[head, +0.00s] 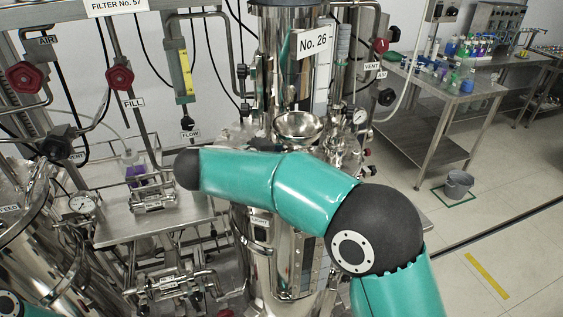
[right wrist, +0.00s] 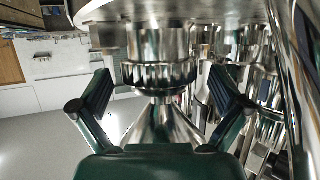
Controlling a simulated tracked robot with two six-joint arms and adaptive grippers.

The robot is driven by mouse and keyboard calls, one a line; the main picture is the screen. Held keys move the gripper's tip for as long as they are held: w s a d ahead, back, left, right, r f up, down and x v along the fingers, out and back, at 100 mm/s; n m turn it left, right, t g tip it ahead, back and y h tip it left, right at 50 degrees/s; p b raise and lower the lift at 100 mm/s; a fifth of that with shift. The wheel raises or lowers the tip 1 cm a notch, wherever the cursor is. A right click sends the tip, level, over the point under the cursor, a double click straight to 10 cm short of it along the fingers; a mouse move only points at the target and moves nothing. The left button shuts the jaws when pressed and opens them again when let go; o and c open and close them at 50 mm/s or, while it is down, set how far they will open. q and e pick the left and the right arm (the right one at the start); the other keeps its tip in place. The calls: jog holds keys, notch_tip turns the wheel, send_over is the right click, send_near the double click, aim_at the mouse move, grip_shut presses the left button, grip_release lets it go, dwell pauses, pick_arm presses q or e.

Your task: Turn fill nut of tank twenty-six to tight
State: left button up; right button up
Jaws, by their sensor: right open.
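Tank twenty-six (head: 280,215) is a shiny steel vessel in the middle of the head view, with a "No. 26" sign (head: 314,42) above it. A steel bowl or funnel (head: 299,126) shows on its top. In the right wrist view a ribbed steel ring nut (right wrist: 160,75) sits between a flat plate and a steel cone (right wrist: 160,127); no label shows on it. My right gripper (right wrist: 160,84) is open, its dark fingers either side of the nut with gaps on both sides. In the head view my right arm hides the right gripper. My left gripper is out of view.
Pipes, red-knobbed valves (head: 120,78) and a gauge (head: 82,203) crowd the left. Valves and a gauge (head: 360,116) stand close right of the tank top. A bench (head: 452,88) with bottles and a grey bucket (head: 458,185) are at right, beside open floor.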

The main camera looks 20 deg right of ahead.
jog(key=shift+v, duration=4.05)
jog(key=shift+f, duration=0.15)
